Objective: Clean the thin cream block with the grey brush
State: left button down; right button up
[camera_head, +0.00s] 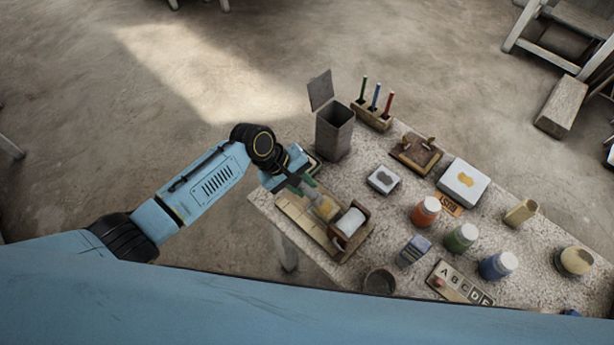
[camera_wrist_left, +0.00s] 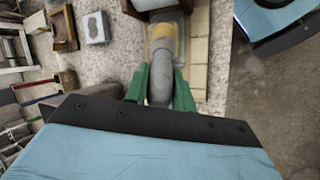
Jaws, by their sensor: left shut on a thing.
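My left gripper (camera_head: 296,184) is shut on the grey brush (camera_head: 318,202), near the table's left corner. In the left wrist view its green fingers (camera_wrist_left: 160,85) close around the brush's rounded grey handle (camera_wrist_left: 160,62). The yellowish bristles point away from the gripper, over the cream-tiled area; whether they touch it I cannot tell. My right gripper is not in view.
A small grey block (camera_head: 383,179) with a dark patch, a clipboard-like wooden piece (camera_head: 416,155) and orange (camera_head: 426,212), green and blue jars occupy the table.

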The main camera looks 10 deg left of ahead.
pick_arm(q)
jog(key=shift+s+a+f+p, duration=0.25)
jog(key=shift+s+a+p, duration=0.55)
jog(key=shift+s+p, duration=0.2)
jog(key=shift+f, duration=0.3)
jog(key=shift+d, duration=0.1)
jog(key=w+d+b, duration=0.1)
jog(key=w, duration=0.1)
jog(key=w+d+b, duration=0.1)
jog(key=w, duration=0.1)
jog(key=shift+d+r, duration=0.15)
jog(key=shift+d, duration=0.25)
